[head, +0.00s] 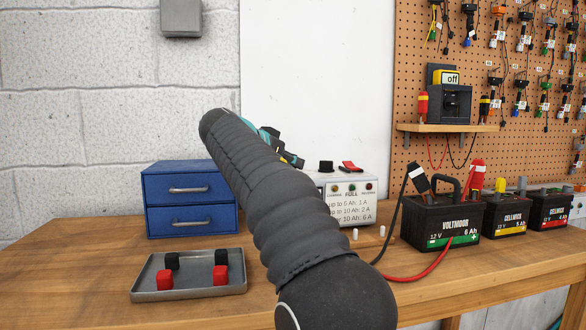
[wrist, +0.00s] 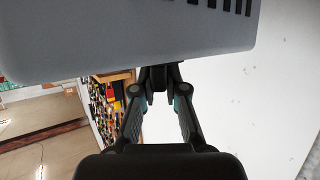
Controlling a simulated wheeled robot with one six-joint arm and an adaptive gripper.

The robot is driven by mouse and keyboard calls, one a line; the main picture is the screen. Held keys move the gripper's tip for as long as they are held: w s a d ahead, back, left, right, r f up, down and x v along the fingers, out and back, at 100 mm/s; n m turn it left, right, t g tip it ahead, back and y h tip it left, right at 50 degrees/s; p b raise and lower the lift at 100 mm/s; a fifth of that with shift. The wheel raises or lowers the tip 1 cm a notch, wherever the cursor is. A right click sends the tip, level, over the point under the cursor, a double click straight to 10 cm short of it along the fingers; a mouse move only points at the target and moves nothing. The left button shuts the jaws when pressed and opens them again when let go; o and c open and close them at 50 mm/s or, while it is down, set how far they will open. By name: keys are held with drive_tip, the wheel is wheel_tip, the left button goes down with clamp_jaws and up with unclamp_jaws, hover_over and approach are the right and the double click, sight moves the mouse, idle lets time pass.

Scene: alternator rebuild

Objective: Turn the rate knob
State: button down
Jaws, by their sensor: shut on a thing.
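The charger (head: 350,204) is a pale box on the bench. Its front bears indicator lights and a printed rate table: up to 5 Ah 1 A, up to 10 Ah 2 A, over 10 Ah 6 A. A black knob-like part (head: 326,167) and a red switch (head: 352,167) stand on its top. My gripper (head: 301,163) is at its upper left, partly behind my arm. In the wrist view my gripper (wrist: 159,86) is shut on a small dark piece, seemingly the rate knob, against the grey vented casing (wrist: 130,42). The fingers mostly hide the piece; its setting cannot be read.
A blue drawer unit (head: 190,199) and a metal tray (head: 188,293) with red and black pieces stand left. Batteries (head: 440,222) stand right; black and red clamps (head: 472,180) are at the nearest one. A shelf (head: 447,128) holds a device reading "off".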

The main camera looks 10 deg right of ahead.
drive_tip(key=n+t+y+b, duration=0.2)
drive_tip(key=shift+f+n, duration=0.2)
drive_tip(key=shift+n, duration=0.1)
drive_tip(key=n+t+y, duration=0.1)
drive_tip(key=n+t+y+b, duration=0.1)
drive_tip(key=shift+r+n+y, duration=0.2)
drive_tip(key=shift+n+y, duration=0.1)
drive_tip(key=n+y, duration=0.1)
drive_tip(key=n+t+y+p, duration=0.1)
drive_tip(key=y, duration=0.1)
drive_tip(key=n+y, duration=0.1)
drive_tip(key=shift+w+a+r+n, duration=0.15)
drive_tip(key=shift+a+n, duration=0.1)
drive_tip(key=shift+n, duration=0.15)
drive_tip(key=shift+n+y+p, duration=0.3)
drive_tip(key=shift+y+p, duration=0.2)
drive_tip(key=shift+p, duration=0.1)
drive_tip(key=shift+a+n+t+y+p, duration=0.1)
drive_tip(key=shift+n+t+y+p, duration=0.2)
drive_tip(key=shift+n+y, duration=0.25)
drive_tip(key=c, duration=1.2)
unclamp_jaws()
